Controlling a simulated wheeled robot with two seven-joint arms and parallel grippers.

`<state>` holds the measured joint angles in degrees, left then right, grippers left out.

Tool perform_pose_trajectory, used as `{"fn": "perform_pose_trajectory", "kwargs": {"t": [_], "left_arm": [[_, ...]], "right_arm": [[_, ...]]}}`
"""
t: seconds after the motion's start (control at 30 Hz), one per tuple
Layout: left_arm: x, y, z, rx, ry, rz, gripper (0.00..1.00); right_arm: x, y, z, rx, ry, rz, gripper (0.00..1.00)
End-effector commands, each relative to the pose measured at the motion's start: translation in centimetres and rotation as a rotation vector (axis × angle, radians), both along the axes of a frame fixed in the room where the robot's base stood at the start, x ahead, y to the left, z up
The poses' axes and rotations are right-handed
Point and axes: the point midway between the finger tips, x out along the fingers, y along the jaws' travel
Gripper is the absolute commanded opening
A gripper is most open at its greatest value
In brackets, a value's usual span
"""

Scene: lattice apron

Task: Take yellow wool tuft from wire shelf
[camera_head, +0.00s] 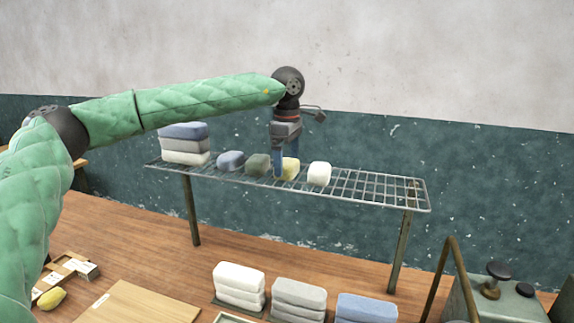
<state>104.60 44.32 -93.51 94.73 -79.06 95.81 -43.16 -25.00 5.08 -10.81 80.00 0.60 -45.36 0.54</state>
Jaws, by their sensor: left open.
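The yellow wool tuft (291,170) sits on the wire shelf (372,187), between a grey-green tuft and a white one. My left gripper (286,165) points down at the yellow tuft from above. Its blue fingers are open, one at the tuft's left side and one partly in front of it. I cannot tell whether the fingers touch the tuft. My right gripper is not in view.
A grey-green tuft (258,165), a blue tuft (230,161) and a white tuft (319,174) stand close by in the row. The shelf's right part is bare. A yellow piece (51,299) lies at lower left.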

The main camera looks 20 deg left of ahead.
Motion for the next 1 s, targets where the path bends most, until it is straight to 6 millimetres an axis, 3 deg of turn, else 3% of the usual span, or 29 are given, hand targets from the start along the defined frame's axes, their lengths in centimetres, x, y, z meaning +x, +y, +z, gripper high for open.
{"fn": "perform_pose_trajectory", "kwargs": {"t": [0.3,0.53,1.0], "left_arm": [[0.0,0.01,-0.27,-0.001,0.0,0.0,0.98],[0.0,0.02,-0.26,-0.001,0.0,0.0,0.53],[0.02,0.01,-0.02,0.0,0.0,0.0,0.53]], "right_arm": [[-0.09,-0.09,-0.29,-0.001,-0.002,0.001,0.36],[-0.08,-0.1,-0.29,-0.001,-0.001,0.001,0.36],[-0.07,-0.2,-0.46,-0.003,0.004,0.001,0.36]]}}
